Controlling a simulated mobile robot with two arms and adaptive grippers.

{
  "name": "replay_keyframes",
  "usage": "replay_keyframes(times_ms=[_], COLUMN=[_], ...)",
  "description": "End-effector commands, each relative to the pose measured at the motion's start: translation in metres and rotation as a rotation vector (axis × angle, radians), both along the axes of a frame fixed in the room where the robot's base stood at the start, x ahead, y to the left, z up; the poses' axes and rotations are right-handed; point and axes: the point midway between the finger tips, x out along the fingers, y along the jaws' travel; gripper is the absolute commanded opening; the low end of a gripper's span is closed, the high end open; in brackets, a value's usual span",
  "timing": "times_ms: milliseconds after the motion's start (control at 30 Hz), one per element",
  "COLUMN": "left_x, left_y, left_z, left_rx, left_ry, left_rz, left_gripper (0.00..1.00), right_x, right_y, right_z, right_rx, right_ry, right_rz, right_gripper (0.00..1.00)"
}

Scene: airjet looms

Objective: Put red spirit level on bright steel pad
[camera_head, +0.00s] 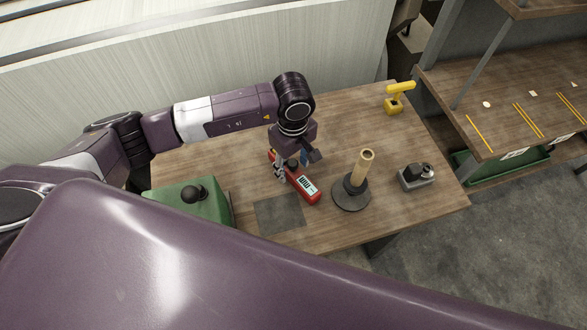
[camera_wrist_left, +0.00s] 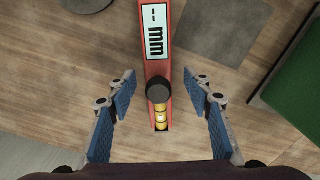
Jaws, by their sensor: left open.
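The red spirit level (camera_head: 308,190) lies on the wooden table, with a white label reading "mm" and a dark round knob. In the left wrist view the level (camera_wrist_left: 156,72) runs up the picture, its yellow vial near the bottom. My left gripper (camera_head: 283,174) is over the level's knob end. In the left wrist view its blue-padded fingers (camera_wrist_left: 164,92) are apart, one on each side of the level, with gaps to it. The bright steel pad (camera_head: 279,214) is a bare grey square on the table, just below the level. My right gripper is not visible.
A green box (camera_head: 212,203) with a black knob stands left of the pad. A black round stand with a tan post (camera_head: 352,190) is right of the level. A grey block (camera_head: 417,178) and a yellow tool (camera_head: 398,97) sit further right.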

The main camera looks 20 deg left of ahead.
Motion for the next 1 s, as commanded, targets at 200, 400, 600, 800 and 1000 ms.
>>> replay_keyframes(times_ms=[200, 400, 600, 800, 1000], left_x=[0.000, 0.000, 0.001, 0.001, 0.001], left_y=[-0.002, -0.002, -0.002, -0.002, -0.002], left_z=[-0.025, -0.031, -0.031, -0.031, -0.030], left_rx=[-0.001, -0.001, -0.001, -0.001, -0.001], left_ry=[0.002, -0.001, -0.001, -0.001, -0.001], left_rz=[0.000, -0.001, -0.001, -0.001, -0.001], left_gripper=[0.46, 0.46, 0.35, 0.13, 0.00], right_x=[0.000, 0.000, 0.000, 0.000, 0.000], right_y=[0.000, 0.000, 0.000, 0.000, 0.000], right_z=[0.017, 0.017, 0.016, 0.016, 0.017], right_rx=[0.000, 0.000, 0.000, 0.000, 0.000], right_ry=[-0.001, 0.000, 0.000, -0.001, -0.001], right_rz=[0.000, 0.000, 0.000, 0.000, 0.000], right_gripper=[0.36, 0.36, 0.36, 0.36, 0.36])
